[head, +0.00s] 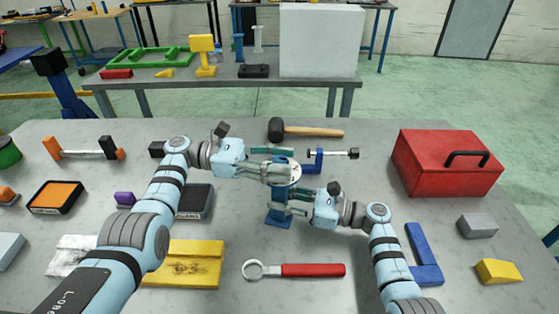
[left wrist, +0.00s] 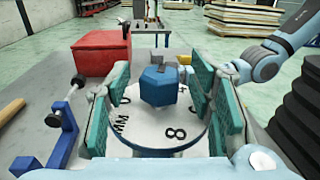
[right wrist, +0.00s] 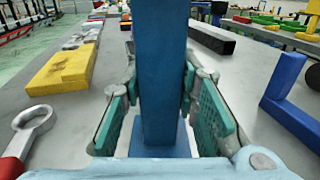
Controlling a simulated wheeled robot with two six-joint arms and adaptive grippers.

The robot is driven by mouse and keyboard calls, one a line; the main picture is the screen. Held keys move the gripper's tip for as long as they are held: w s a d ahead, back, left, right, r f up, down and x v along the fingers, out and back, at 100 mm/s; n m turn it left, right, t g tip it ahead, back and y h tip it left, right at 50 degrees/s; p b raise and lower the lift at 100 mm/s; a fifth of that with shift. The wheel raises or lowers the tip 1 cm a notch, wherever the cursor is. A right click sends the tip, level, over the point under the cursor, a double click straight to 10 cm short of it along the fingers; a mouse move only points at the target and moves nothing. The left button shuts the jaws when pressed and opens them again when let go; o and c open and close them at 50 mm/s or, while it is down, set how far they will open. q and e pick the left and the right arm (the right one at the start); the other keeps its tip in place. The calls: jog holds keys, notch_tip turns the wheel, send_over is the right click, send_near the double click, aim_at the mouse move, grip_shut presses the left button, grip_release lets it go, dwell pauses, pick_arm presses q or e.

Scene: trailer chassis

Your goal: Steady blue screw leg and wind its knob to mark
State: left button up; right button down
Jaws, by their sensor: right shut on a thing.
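The blue screw leg (head: 278,217) stands upright on the table in the head view and fills the middle of the right wrist view (right wrist: 160,75). My right gripper (head: 285,206) is shut on its post, a pad on each side. On top sits a white dial disc (left wrist: 160,134) with black markings, including an 8, and a blue faceted knob (left wrist: 158,86) in its middle. My left gripper (head: 290,172) is at the top of the leg. Its teal pads stand apart on both sides of the knob, with gaps visible. The pads hide the disc's sides.
A red toolbox (head: 445,165) stands at the right. A black mallet (head: 305,131) and a blue clamp (head: 318,160) lie behind the leg. A red-handled ring wrench (head: 300,270) lies in front. A blue angle piece (head: 424,258) is beside my right arm; a yellow block (head: 190,262) is front left.

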aim_at(279, 158)
pick_arm(q)
jog(key=shift+r, duration=0.1)
notch_tip(279, 158, up, 10)
jog(key=shift+f, duration=0.1)
dwell(0.3)
